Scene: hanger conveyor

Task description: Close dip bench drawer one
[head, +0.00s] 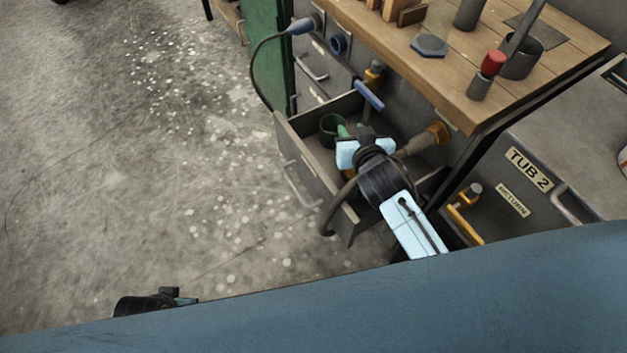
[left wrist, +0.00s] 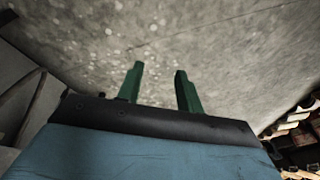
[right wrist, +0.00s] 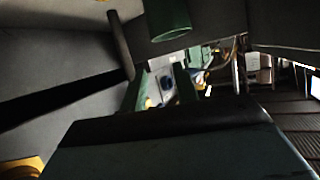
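The dip bench drawer (head: 308,176) is pulled out from under the wooden bench, with its grey front and bar handle (head: 299,184) facing left. My right gripper (head: 350,132) is over the open drawer near its far inside end. In the right wrist view its green fingers (right wrist: 160,88) are apart with nothing clearly between them. A dark green cup (head: 332,125) is in the drawer near the fingers. My left gripper (left wrist: 160,88) is open and empty over the floor; in the head view only its dark body shows at the lower left.
The wooden bench top (head: 455,62) carries a red-topped cylinder (head: 492,64) and cups. A blue-handled valve (head: 369,95) and a brass fitting (head: 437,133) stick out by the drawer. The TUB 2 cabinet (head: 560,135) stands at right. The floor left of the drawer is clear.

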